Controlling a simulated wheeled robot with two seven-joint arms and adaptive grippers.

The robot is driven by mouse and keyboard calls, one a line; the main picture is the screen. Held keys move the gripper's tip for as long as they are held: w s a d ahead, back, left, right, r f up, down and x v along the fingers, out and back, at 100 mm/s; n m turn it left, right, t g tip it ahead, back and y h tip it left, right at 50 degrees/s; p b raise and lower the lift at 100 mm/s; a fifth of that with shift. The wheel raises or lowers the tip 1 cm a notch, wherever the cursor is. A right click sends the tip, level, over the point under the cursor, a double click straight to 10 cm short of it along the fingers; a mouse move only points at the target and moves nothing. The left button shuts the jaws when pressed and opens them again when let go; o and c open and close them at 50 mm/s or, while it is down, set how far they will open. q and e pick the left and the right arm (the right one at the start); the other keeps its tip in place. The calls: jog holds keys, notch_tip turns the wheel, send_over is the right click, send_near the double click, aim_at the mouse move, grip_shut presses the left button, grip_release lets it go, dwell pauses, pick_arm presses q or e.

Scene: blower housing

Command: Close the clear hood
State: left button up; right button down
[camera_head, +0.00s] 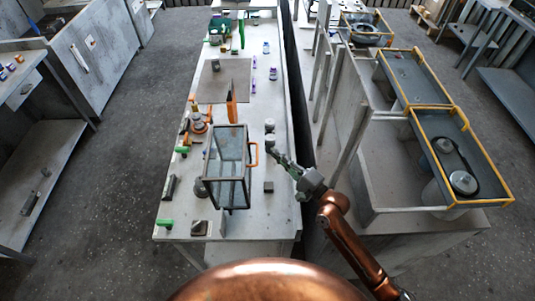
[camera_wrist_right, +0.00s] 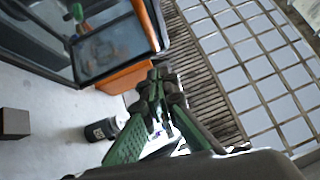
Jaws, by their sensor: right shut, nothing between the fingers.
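The clear hood (camera_head: 228,166) is a dark-framed box with glass panes, standing on the near part of the long white bench. It looks raised or tilted, but I cannot tell how far it is open. An orange handle (camera_head: 254,153) is on its right side. In the right wrist view the hood's framed pane (camera_wrist_right: 108,48) fills the upper left, with an orange part (camera_wrist_right: 127,76) along its edge. My right gripper (camera_head: 279,157) is right of the handle, apart from it in the head view. Its green fingers (camera_wrist_right: 158,84) are shut and empty. My left gripper is not in view.
A small dark block (camera_head: 268,187) sits right of the hood, and small cylinders (camera_head: 270,127) stand behind the gripper. Several tools, including an orange-based item (camera_head: 200,126), line the bench's left side. Yellow-edged trays (camera_head: 460,160) stand right, beyond a gap.

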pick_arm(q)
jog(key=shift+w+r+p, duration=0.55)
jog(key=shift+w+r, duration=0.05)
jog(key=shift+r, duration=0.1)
pick_arm(e)
jog(key=shift+a+r, duration=0.2)
jog(key=shift+a, duration=0.85)
jog(key=shift+a+r, duration=0.15)
jog(key=shift+a, duration=0.85)
